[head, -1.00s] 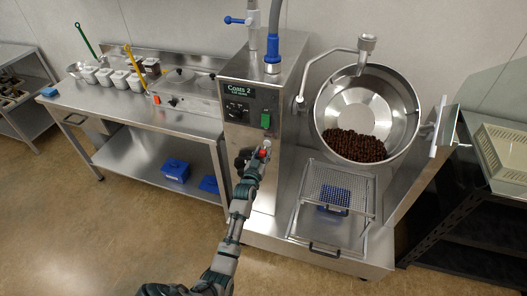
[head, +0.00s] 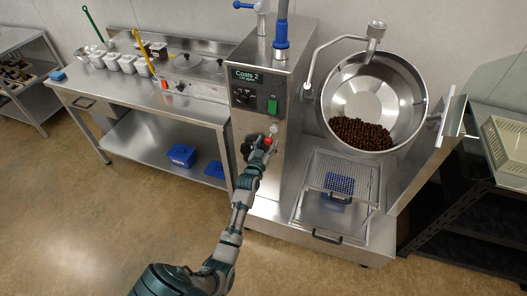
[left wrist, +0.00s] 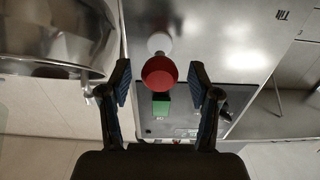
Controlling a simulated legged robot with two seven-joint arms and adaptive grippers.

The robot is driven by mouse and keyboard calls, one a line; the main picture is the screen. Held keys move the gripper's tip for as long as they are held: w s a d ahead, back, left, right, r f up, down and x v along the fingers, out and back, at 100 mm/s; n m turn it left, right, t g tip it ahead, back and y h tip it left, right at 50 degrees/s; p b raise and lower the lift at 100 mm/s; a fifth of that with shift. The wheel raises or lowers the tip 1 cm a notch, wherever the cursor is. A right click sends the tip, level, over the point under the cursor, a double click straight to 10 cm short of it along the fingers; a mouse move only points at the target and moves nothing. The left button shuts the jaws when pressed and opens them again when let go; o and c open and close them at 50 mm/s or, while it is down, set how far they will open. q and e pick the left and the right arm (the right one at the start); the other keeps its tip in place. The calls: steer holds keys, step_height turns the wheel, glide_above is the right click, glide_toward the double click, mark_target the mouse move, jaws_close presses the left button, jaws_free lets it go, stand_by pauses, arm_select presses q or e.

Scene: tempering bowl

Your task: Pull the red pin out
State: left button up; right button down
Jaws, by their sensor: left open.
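The red pin (left wrist: 160,73) has a round red knob and sits on the front of the steel machine cabinet (head: 257,135). In the left wrist view the knob lies between my two fingers, near their tips, with a gap on each side. In the head view the red knob (head: 267,141) shows at the end of my left gripper (head: 262,147), which partly covers it. My left gripper (left wrist: 159,82) is open and holds nothing. My right gripper is in neither view.
A green switch (head: 272,106) and a display are on the cabinet above the pin. A tilted steel bowl (head: 402,112) with brown pieces stands to the right, over a wire grid (head: 340,172). A steel table (head: 190,105) stands to the left.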

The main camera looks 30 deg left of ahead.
arm_select(q)
steer(key=v, duration=1.1)
steer(key=shift+d+f, duration=0.1)
steer(key=s+d+f+m+g+h, duration=0.1)
steer(key=s+d+f+g, duration=0.2)
steer(key=f, duration=0.8)
steer(key=s+d+f+m+g+h, duration=0.15)
steer(key=s+d+f, duration=0.25)
steer(key=f, duration=0.7)
steer(key=s+d+f+g+h, duration=0.1)
steer(key=s+d+f+g, duration=0.2)
steer(key=f, duration=0.8)
steer(key=s+d+f+m+g, duration=0.1)
steer(key=s+d+f+g, duration=0.1)
steer(key=s+f, duration=0.55)
steer(key=s+d+f+g, duration=0.2)
steer(key=s+f+g, duration=0.1)
steer(key=s+f, duration=0.45)
steer(key=s+f+g, duration=0.2)
steer(key=s+f, duration=0.1)
steer(key=s, duration=0.7)
steer(key=s+f+m+g, duration=0.1)
steer(key=s+f, duration=0.3)
steer(key=s, duration=0.7)
steer(key=shift+d+f+g, duration=0.2)
steer(key=shift+d+g, duration=0.25)
steer(key=shift+d, duration=0.05)
steer(key=shift+w+m+h, duration=0.1)
steer(key=shift+m+h, duration=0.15)
steer(key=shift+h, duration=0.1)
